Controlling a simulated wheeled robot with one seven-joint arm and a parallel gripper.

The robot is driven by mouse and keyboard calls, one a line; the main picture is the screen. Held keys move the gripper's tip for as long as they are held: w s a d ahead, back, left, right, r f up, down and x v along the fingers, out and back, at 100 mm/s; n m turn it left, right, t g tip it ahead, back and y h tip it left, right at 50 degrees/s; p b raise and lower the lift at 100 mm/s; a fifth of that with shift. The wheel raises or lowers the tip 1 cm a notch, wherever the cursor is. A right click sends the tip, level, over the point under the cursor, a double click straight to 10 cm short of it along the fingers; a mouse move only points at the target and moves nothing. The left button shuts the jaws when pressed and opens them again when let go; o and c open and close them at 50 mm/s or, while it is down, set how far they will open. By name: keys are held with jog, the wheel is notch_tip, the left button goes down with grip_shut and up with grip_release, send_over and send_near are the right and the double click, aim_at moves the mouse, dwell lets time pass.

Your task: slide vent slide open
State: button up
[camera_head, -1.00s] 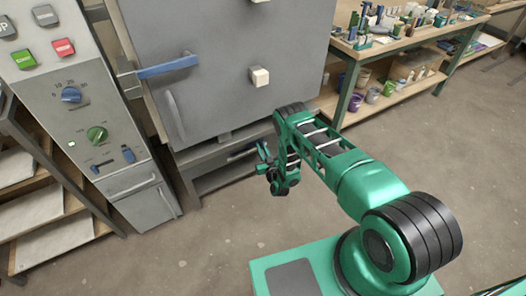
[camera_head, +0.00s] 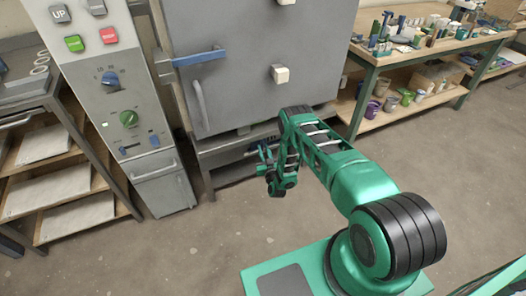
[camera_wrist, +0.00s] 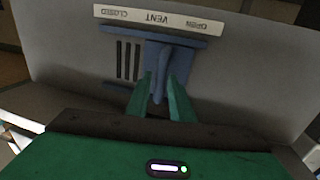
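The vent slide (camera_wrist: 181,57) is a blue plate with an upright blue fin, set in a grey panel in the wrist view. A label strip (camera_wrist: 158,19) above it reads, upside down, CLOSED at the left, VENT in the middle and OPEN at the right. Dark vent slots (camera_wrist: 128,60) show uncovered to the left of the plate. My gripper (camera_wrist: 160,85) has its green fingers on either side of the fin, with a small gap seen between. In the head view my gripper (camera_head: 265,165) is low at the kiln front, and the slide is mostly hidden there.
The grey kiln door (camera_head: 255,70) with a blue latch handle (camera_head: 198,57) stands above my gripper. A control panel (camera_head: 118,105) is to its left, beside a shelf rack (camera_head: 65,180). A workbench (camera_head: 430,50) with jars and buckets is at the right. The floor in front is clear.

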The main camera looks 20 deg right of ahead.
jog(key=shift+o, duration=0.5)
jog(key=shift+s, duration=0.2)
jog(key=s+a, duration=0.1)
jog(key=s, duration=0.9)
jog(key=shift+a, duration=0.15)
jog(key=shift+s, duration=0.1)
jog(key=shift+s, duration=0.1)
